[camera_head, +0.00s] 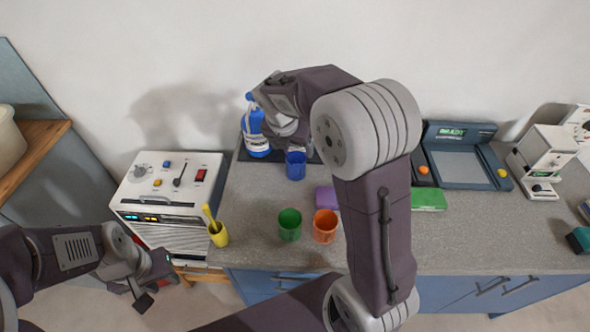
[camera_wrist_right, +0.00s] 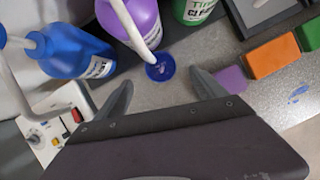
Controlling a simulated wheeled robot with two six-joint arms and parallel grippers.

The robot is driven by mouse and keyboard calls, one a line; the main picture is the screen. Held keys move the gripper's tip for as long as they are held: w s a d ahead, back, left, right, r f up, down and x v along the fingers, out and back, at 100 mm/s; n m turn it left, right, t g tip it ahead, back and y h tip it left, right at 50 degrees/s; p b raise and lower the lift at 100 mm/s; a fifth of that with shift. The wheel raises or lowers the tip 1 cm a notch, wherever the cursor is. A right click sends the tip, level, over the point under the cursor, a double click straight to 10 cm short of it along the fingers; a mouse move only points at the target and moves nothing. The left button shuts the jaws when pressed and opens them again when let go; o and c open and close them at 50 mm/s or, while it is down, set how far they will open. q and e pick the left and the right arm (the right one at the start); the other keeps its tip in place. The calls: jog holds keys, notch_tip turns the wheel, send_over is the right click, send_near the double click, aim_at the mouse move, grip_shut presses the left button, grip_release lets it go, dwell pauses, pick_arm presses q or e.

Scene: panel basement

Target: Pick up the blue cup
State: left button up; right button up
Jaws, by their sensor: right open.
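The blue cup (camera_head: 296,168) stands on the grey counter near the back, just in front of the blue bottle's dark mat. In the right wrist view, the blue cup (camera_wrist_right: 160,68) appears from above, between and slightly beyond my two fingertips. My right gripper (camera_head: 288,142) is above and behind the cup in the head view, with its fingers mostly hidden by the wrist. In the wrist view my right gripper (camera_wrist_right: 160,82) is open and empty. My left gripper (camera_head: 154,284) hangs at the lower left, away from the cup, with its fingers apart and nothing between them.
A blue bottle (camera_head: 257,136), a purple bottle (camera_wrist_right: 130,18) and a green bottle (camera_wrist_right: 194,9) stand close by. A green cup (camera_head: 290,225), an orange cup (camera_head: 325,226) and a yellow cup (camera_head: 219,236) are in front. A purple block (camera_wrist_right: 232,79) lies near the right finger.

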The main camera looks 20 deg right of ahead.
aim_at(296, 157)
jog(key=b+x, duration=0.1)
jog(key=x, duration=0.8)
jog(key=shift+w+d, duration=0.1)
jog(key=shift+r, duration=0.15)
jog(key=c, duration=1.7)
jog(key=shift+r, duration=0.1)
